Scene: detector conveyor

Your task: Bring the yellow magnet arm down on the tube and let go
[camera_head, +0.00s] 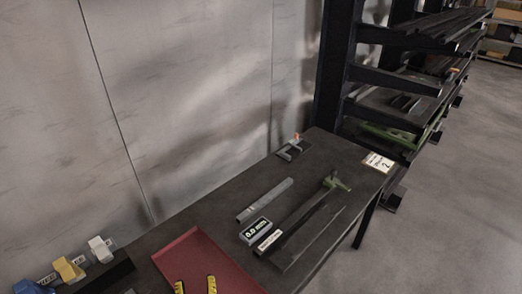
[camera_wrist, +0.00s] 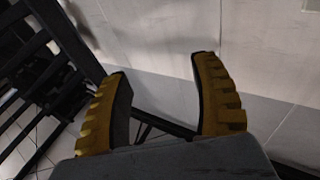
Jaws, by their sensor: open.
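My gripper (camera_head: 196,284) shows at the bottom edge of the head view as two yellow-and-black fingers in front of a red tray. In the wrist view my gripper (camera_wrist: 163,75) is open, with its ribbed yellow fingers wide apart and nothing between them. A grey tube-like bar (camera_head: 265,200) lies on the dark table (camera_head: 219,207), well ahead of my gripper. A yellow block (camera_head: 68,268) sits between a white and a blue one at the lower left, apart from my gripper. I cannot tell whether it is the magnet arm.
The red tray (camera_head: 198,250) lies on the near part of the table. A wall runs along the left; a dark rack (camera_head: 375,80) stands behind.

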